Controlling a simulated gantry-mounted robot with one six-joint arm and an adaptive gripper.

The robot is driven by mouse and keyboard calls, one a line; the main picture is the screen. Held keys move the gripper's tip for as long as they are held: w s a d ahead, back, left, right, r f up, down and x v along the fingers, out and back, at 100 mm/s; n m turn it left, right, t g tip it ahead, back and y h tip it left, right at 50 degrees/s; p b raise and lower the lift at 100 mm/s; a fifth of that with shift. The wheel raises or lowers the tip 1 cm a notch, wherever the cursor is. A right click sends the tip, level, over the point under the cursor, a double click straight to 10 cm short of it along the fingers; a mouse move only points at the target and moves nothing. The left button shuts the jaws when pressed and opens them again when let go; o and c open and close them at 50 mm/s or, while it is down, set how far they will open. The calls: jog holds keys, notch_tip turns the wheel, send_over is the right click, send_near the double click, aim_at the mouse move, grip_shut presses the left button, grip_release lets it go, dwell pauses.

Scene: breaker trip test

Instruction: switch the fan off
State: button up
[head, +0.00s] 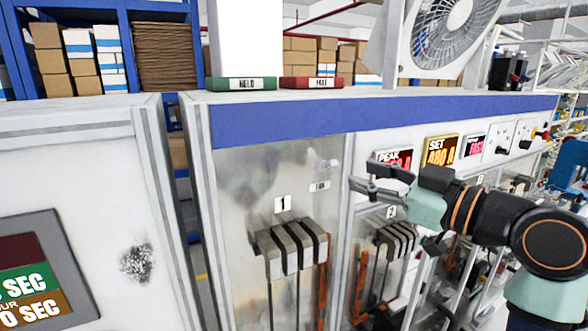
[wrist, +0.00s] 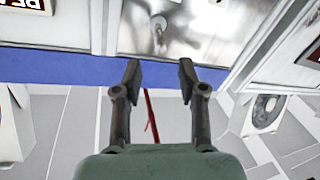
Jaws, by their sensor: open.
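The fan (head: 455,30) is white with a round grille and stands on top of the cabinet at the upper right of the head view. I cannot tell whether it is turning. A small metal switch (head: 328,165) sits on the grey panel, just above a small white label (head: 320,186) that seems to read FAN. The switch also shows at the top middle of the wrist view (wrist: 158,22). My gripper (head: 364,177) is open and empty, right of the switch in the head view. In the wrist view its fingers (wrist: 160,76) are apart, and the switch appears beyond them, untouched.
Large breaker levers (head: 290,245) marked 1 stand below the switch, with a second set (head: 397,243) to the right. A green block (head: 244,83) and a red block (head: 312,83) lie on the cabinet top. Lit displays (head: 441,151) and knobs line the right side.

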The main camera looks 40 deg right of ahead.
aim_at(336, 166)
jog(key=w, duration=0.2)
jog(key=w+p, duration=0.1)
jog(key=w, duration=0.1)
jog(key=w+p, duration=0.1)
jog(key=w, duration=0.1)
jog(key=shift+w+a+r, duration=0.1)
jog(key=shift+w+a, duration=0.2)
jog(key=shift+w, duration=0.4)
jog(key=shift+c, duration=0.3)
grip_shut()
